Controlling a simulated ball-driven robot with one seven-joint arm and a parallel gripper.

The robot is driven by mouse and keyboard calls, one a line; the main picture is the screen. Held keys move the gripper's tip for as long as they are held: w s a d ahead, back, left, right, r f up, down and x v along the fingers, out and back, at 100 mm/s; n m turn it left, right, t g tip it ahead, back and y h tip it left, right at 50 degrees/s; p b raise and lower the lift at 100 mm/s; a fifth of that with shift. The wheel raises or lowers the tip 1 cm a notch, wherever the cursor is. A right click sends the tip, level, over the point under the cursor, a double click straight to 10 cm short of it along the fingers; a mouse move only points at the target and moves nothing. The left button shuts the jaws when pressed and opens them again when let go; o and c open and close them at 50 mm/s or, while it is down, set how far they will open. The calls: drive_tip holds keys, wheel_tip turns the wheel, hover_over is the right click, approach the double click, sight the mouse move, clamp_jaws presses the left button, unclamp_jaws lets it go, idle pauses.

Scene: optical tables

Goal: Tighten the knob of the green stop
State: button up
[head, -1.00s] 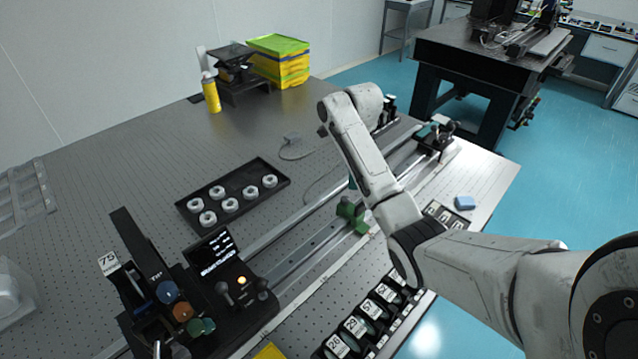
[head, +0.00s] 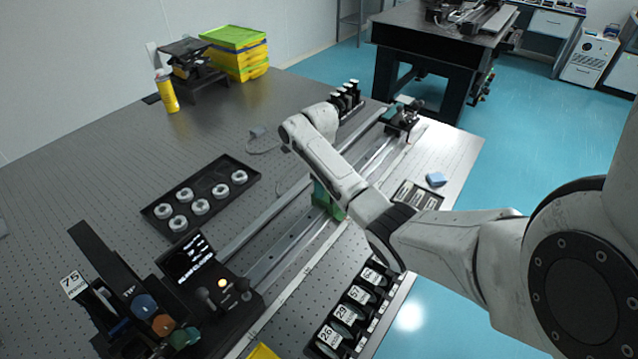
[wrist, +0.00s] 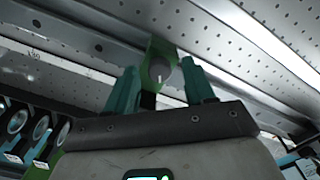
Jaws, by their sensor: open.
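The green stop (head: 323,194) sits on the long rail across the middle of the table in the head view, partly hidden by my arm. In the wrist view the green stop (wrist: 160,52) is straight ahead, with a rounded grey part on its near side; I cannot tell if this is the knob. My gripper (wrist: 161,84) is open, with its two teal fingers on either side of the stop's lower part. I cannot tell if they touch it. The gripper is hidden behind my arm in the head view.
The rail (head: 265,222) runs diagonally, with a dark carriage (head: 402,117) at its far end. A black tray (head: 233,165) with several white rings lies to the left. Numbered holders (head: 345,314) stand along the front edge. A control box with a screen (head: 190,259) is front left.

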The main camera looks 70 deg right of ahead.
drive_tip(key=shift+f, duration=0.3)
drive_tip(key=shift+c, duration=0.5)
clamp_jaws()
